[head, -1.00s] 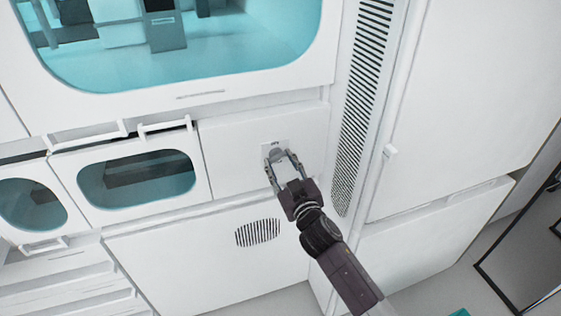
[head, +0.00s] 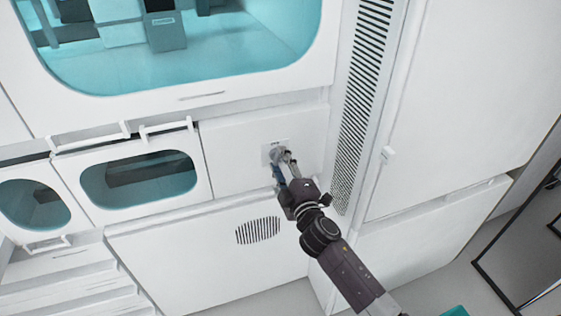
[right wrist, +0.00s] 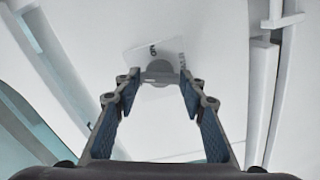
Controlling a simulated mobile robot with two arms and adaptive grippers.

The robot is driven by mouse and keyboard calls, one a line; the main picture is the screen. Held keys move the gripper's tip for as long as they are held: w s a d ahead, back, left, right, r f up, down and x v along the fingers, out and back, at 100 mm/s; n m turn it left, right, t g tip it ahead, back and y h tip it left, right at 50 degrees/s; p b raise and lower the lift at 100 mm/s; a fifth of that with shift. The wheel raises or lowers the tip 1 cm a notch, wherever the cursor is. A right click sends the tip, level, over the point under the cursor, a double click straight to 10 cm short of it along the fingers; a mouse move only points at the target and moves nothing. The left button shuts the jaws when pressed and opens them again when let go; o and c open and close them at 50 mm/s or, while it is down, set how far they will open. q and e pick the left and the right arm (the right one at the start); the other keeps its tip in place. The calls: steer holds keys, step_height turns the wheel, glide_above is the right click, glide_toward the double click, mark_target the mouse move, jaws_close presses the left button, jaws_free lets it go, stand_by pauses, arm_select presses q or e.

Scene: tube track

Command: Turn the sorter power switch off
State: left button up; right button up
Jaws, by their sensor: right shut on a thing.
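The sorter power switch is a small grey round knob (right wrist: 157,70) on a pale square plate (right wrist: 140,56) with small dark markings. In the head view the knob (head: 277,153) sits on the white front panel, partly hidden by my right gripper (head: 283,157). My right gripper also shows in the right wrist view (right wrist: 157,83), with one finger on each side of the knob. It is shut on the knob. The exact angle of the knob is too small to tell. My left gripper is not in view.
A large teal window (head: 190,60) is above the panel. Two smaller windowed doors with white handles (head: 165,127) are to the left. A slatted vent strip (head: 358,110) and a tall white cabinet (head: 470,90) stand to the right. A round vent (head: 257,231) is below.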

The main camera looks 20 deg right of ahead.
steer(key=shift+n, duration=2)
steer(key=shift+f, duration=0.1)
steer(key=o, duration=1.2)
steer(key=shift+s, duration=0.1)
steer(key=s, duration=1.1)
steer(key=shift+s+d, duration=0.2)
steer(key=shift+s, duration=0.2)
